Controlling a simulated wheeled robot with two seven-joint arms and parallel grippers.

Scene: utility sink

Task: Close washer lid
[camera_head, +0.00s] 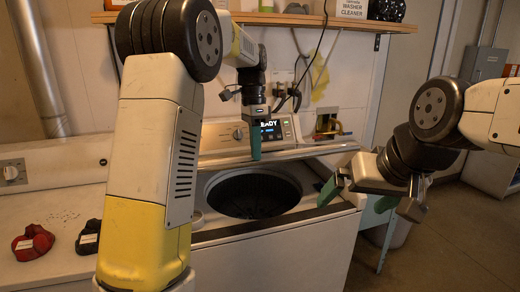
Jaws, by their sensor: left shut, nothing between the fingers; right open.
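The white washer (285,245) stands in the middle with its top opening uncovered, and the dark drum (252,195) shows inside. The washer lid (310,151) is raised at the back of the opening, below the control panel, and looks nearly edge-on. My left gripper (256,158) points down with green fingers, shut and empty, in front of the panel and overlapping the lid's edge in the picture; I cannot tell whether it touches. My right gripper (352,236) is open and empty at the washer's front right corner, one green finger overlapping the rim.
A red object (33,243) and a dark one (88,238) lie on the white top at the left, partly beside my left arm. A shelf (300,20) with bottles runs above. A bin (388,230) stands right of the washer. Floor at the right is clear.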

